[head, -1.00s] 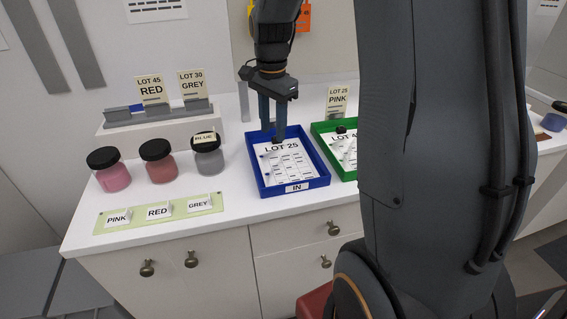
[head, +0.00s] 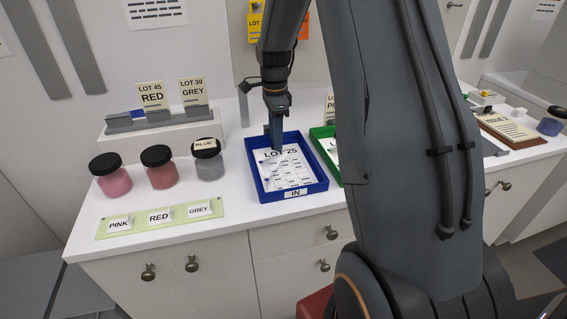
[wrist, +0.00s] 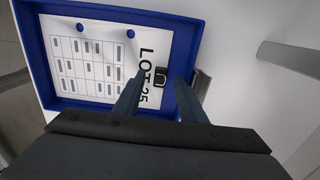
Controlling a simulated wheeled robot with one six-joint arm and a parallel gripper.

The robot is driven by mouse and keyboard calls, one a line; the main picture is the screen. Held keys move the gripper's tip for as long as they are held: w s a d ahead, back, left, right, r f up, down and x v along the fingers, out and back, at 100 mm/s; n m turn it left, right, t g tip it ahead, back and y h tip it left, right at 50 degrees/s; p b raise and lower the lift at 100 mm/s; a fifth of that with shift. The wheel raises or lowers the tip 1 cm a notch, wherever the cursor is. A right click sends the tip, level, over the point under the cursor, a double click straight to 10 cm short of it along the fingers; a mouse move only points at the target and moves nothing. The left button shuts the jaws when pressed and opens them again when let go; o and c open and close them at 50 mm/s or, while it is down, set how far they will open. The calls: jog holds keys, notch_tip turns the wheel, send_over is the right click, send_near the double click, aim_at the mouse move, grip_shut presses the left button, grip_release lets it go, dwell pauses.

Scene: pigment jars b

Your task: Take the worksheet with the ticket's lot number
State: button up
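A white worksheet headed LOT 25 (head: 290,172) lies in the blue tray (head: 295,194) labelled IN. In the wrist view the worksheet (wrist: 100,60) has a printed grid, two blue dots and a black clip (wrist: 162,75) by its heading. My gripper (head: 275,147) points down at the tray's back edge. In the wrist view my gripper (wrist: 158,88) is open, its fingers apart with the clip between them; contact cannot be told. Another worksheet (head: 334,148) shows partly in the green tray (head: 325,150), mostly behind my arm. A LOT 25 card (head: 329,108) behind is partly hidden.
Pink (head: 111,180), red (head: 160,170) and grey (head: 207,163) jars stand left of the trays, behind a green label strip (head: 160,218). A rack (head: 157,117) holds LOT 45 RED and LOT 30 GREY cards. An ISSUE clipboard (head: 508,130) lies at right.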

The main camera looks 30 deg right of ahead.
jog(key=shift+f, duration=0.55)
grip_shut()
